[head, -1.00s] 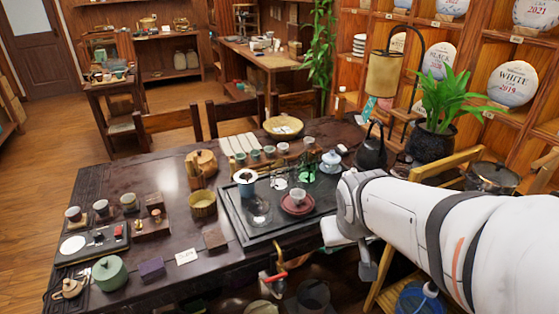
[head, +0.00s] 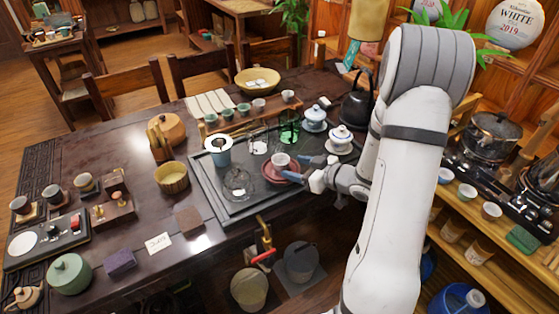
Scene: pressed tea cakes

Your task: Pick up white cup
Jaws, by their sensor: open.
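A small white cup (head: 280,160) stands upright on a dark red saucer (head: 271,178) at the right part of the dark tea tray (head: 225,192). My gripper (head: 297,167) is open and reaches in from the right, low over the tray. Its two fingertips point left toward the cup, one on the far side and one on the near side. The cup is just left of the fingertips. I cannot tell whether either finger touches the cup or saucer. The right edge of the saucer is partly behind the gripper.
A white lidded bowl (head: 341,138) stands close behind my gripper, with a blue-white one (head: 314,118) and a black kettle (head: 357,107) farther back. A green glass (head: 289,128) and a clear glass pot (head: 239,184) share the tray.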

